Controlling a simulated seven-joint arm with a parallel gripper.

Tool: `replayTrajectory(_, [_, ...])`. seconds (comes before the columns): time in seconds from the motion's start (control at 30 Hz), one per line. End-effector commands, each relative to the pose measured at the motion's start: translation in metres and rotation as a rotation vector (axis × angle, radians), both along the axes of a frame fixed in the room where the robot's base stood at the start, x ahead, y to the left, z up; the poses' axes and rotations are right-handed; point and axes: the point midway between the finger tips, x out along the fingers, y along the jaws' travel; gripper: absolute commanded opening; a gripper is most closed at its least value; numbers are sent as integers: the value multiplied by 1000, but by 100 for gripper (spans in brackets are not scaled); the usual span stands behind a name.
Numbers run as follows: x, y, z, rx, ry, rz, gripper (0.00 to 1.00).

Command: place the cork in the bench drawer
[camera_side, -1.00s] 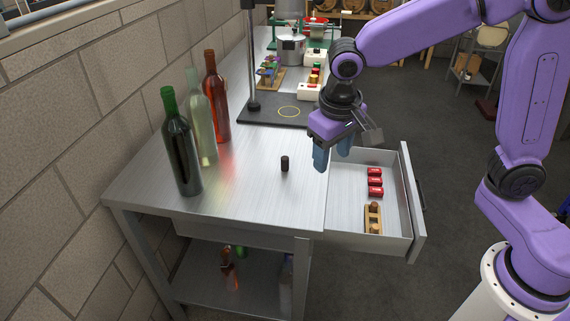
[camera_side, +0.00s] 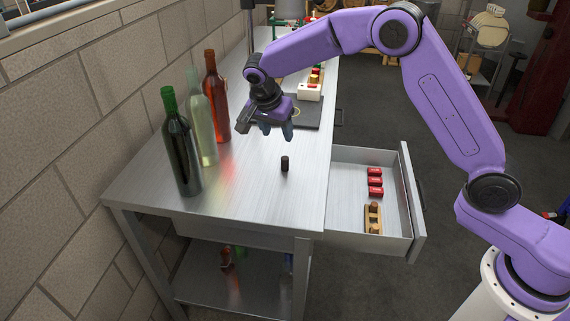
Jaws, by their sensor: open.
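A small black cylinder (camera_side: 284,163) stands upright on the steel bench; it may be the cork, but it is too small to be sure. The bench drawer (camera_side: 344,219) is pulled open at the right side of the bench. In it lie several red blocks (camera_side: 375,181) in a row and a wooden holder (camera_side: 373,218) with brown, cork-like pieces. My gripper (camera_side: 276,130) is open and empty, its blue fingers pointing down above the bench, a little behind and above the black cylinder and apart from it.
A dark green bottle (camera_side: 182,150), a pale bottle (camera_side: 203,125) and an orange-red bottle (camera_side: 216,100) stand along the wall on the left. A black plate (camera_side: 306,115) lies farther back. The bench front is clear.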

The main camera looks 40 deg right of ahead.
Motion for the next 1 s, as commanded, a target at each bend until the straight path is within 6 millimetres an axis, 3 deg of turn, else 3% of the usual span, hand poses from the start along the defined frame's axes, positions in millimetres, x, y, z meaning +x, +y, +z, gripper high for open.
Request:
replayTrajectory(0.4, [14,-26,-72,-1,5,3,54])
replayTrajectory(0.77, [20,-34,-99,0,3,3,54])
replayTrajectory(1.0, [28,-44,-129,0,3,3,54])
